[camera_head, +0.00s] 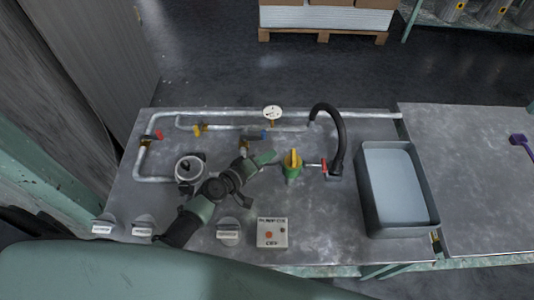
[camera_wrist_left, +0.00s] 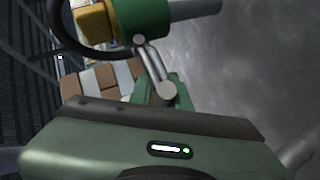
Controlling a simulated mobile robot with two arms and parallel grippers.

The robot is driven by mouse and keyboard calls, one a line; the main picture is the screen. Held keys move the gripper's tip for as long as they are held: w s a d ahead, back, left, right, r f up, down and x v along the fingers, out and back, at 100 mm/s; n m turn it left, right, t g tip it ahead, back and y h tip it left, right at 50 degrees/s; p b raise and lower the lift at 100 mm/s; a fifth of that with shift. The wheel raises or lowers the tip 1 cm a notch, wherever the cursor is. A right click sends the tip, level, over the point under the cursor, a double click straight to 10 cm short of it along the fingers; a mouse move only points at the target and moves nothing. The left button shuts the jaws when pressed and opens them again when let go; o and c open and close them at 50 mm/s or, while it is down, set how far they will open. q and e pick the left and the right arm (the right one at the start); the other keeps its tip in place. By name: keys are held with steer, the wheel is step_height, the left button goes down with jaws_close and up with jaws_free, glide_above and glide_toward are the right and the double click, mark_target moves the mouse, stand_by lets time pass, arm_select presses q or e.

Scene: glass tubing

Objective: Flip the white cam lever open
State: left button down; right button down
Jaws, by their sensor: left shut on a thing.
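A green fitting with a yellow top (camera_head: 292,163) stands on the metal bench, right of my left gripper (camera_head: 268,157). It also shows at the top of the left wrist view, as a green cylinder (camera_wrist_left: 145,18) with a yellow part. A pale grey-white lever (camera_wrist_left: 151,60) with rounded ends runs from it down to my gripper's green fingers (camera_wrist_left: 172,92). My left gripper is shut on this lever's near end; the fingers are partly hidden behind the gripper body. The lever is too small to make out in the head view. My right gripper is not in view.
A black curved hose (camera_head: 341,135) and a small red handle (camera_head: 323,166) stand just right of the fitting. A grey basin (camera_head: 369,208) is farther right. Pipes with a gauge (camera_head: 272,113) run behind. A control box (camera_head: 271,233) and knobs line the front.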

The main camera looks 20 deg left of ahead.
arm_select(q)
steer(key=c, duration=1.4)
jaws_free()
steer(key=shift+o, duration=0.2)
steer(key=shift+s, duration=0.15)
steer(key=v, duration=0.7)
steer(key=shift+s, duration=0.25)
steer(key=shift+a+r, duration=0.1)
steer(key=shift+a, duration=0.05)
